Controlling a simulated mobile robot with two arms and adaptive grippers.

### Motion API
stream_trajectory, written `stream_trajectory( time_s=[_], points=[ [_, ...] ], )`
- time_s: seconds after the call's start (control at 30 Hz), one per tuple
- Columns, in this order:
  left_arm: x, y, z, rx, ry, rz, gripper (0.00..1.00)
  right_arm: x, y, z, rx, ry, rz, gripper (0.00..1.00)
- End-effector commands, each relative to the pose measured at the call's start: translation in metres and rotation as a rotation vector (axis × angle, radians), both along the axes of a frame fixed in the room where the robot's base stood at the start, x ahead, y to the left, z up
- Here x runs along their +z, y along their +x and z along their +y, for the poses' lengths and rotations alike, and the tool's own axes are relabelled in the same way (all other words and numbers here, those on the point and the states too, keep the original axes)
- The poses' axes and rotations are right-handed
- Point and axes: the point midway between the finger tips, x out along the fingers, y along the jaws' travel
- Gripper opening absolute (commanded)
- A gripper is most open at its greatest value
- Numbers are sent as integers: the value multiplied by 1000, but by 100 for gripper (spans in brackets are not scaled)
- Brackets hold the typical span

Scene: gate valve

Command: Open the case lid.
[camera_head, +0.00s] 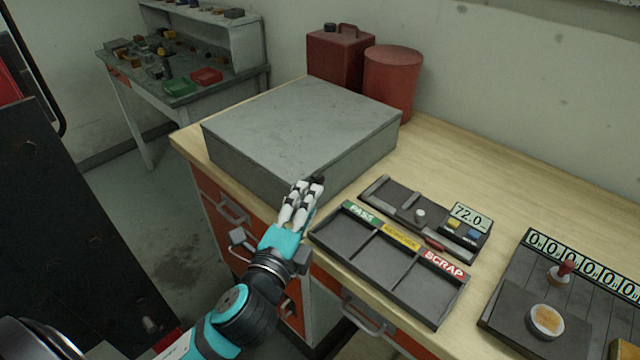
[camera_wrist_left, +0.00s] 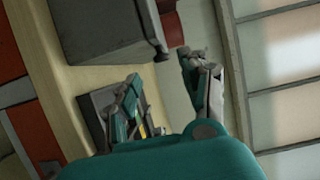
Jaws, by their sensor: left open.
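The case (camera_head: 300,120) is a large grey box with a flat lid, and it sits on the wooden workbench. Its lid is closed. My left gripper (camera_head: 312,184) is at the case's front side, near the lower part of the front face. I cannot tell from the head view whether it touches the case. In the left wrist view the case (camera_wrist_left: 105,28) is at the upper left, with a small dark knob at its corner, and my left gripper (camera_wrist_left: 165,85) has its fingers spread apart with nothing between them. My right gripper is not in view.
A three-part sorting tray (camera_head: 385,262) and a gauge with a 72.0 display (camera_head: 468,218) lie right of the case. A counter panel (camera_head: 560,300) is further right. A red can (camera_head: 340,58) and red drum (camera_head: 392,80) stand behind the case. Drawers (camera_head: 232,208) are below.

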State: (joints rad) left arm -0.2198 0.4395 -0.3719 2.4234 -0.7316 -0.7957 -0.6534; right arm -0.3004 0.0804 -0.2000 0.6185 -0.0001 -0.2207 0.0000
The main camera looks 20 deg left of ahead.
Motion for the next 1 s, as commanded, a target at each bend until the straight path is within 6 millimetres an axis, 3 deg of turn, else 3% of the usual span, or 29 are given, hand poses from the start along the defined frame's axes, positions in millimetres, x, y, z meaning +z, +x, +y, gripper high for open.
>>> stream_trajectory(
  time_s=[0.1,0.33,0.77,1.0],
  points=[
    [6,26,2,2,1,-2,45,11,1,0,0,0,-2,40],
    [4,60,3,2,-1,-1,45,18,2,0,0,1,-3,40],
    [2,70,3,0,-2,-1,45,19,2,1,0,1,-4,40],
    [2,70,3,1,-2,-1,15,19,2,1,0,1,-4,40]
  ],
)
